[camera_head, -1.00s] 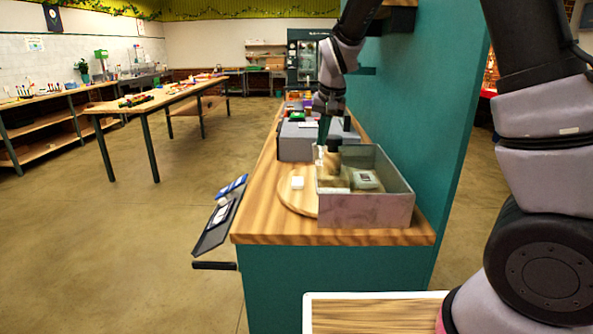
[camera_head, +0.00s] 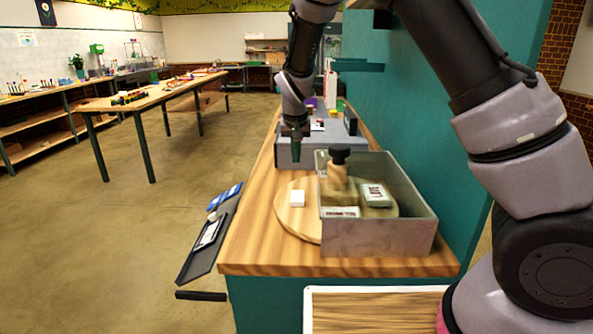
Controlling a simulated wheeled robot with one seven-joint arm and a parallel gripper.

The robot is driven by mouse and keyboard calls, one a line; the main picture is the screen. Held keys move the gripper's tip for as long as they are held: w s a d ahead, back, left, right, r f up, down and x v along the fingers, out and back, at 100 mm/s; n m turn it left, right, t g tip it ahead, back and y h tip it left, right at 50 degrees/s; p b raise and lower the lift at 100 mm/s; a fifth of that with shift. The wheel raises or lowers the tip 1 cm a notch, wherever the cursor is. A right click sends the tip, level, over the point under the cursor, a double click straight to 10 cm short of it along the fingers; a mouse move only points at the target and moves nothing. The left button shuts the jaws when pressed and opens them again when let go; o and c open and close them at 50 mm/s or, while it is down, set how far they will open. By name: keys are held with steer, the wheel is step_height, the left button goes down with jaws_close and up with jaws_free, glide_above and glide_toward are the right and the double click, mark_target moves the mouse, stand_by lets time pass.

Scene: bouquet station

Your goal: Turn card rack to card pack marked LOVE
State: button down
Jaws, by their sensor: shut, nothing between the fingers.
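The card rack is a round wooden turntable (camera_head: 287,222) on the counter, with a wooden post and black knob (camera_head: 339,155) at its middle. A small white pack (camera_head: 297,198) lies on its left part. A pale green pack (camera_head: 375,194) and a white pack (camera_head: 340,212) lie on the part inside a grey walled box (camera_head: 380,237). Both carry dark print that I cannot read surely, so I cannot tell which is marked LOVE. My gripper (camera_head: 296,158) points down, shut and empty, behind the white pack and left of the knob, apart from both.
A grey case (camera_head: 315,152) stands behind the rack. A teal wall (camera_head: 430,115) rises along the right. A dark tray (camera_head: 208,245) with cards hangs at the counter's left edge. Bare counter (camera_head: 250,235) lies left of the rack.

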mark_target(297, 185)
steer(key=x, duration=1)
steer(key=shift+d, duration=0.1)
steer(key=s, duration=0.3)
steer(key=shift+r, duration=0.35)
steer(key=shift+s+f, duration=0.1)
steer(key=shift+s, duration=0.5)
